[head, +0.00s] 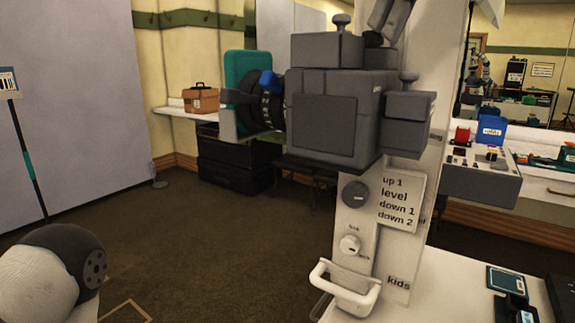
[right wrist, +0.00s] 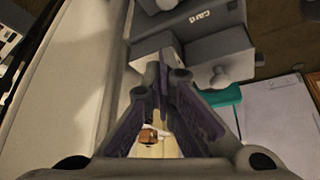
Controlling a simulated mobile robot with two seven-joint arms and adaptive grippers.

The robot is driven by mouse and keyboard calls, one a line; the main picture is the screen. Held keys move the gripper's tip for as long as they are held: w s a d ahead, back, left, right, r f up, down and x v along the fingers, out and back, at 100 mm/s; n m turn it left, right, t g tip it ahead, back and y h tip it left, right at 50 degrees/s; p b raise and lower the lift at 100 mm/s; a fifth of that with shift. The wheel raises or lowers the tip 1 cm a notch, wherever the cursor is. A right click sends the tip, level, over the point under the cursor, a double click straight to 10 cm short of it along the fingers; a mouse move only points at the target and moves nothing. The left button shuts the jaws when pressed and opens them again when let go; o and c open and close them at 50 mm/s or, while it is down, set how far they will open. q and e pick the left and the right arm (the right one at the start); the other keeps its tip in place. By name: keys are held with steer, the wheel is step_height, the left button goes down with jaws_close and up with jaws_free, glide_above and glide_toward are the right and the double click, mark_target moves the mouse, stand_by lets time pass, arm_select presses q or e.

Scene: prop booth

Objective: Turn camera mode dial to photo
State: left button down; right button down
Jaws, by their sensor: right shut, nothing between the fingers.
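The grey prop camera (head: 340,125) stands on a white column in the middle of the head view, its lens (head: 262,98) facing left. A knob (head: 341,20) tops its upper box, and another knob (head: 409,76) sits on its side box. I cannot tell which is the mode dial, and no mode markings are readable. My right gripper (head: 378,34) comes down from the top edge, just behind the upper box. In the right wrist view its fingers (right wrist: 168,78) are shut and empty, close to a grey block beside a knob (right wrist: 218,75); contact is unclear. My left gripper is not visible.
The white column carries a dark dial (head: 355,194) beside a sign (head: 401,200) reading "up 1, level, down 1, down 2", and a white handle (head: 344,288). A control console (head: 478,180) stands to the right. The carpet at left is mostly open.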

steer(key=shift+a+f, duration=0.2)
steer(key=shift+f, duration=0.05)
stand_by(0.5)
steer(key=shift+s, duration=0.15)
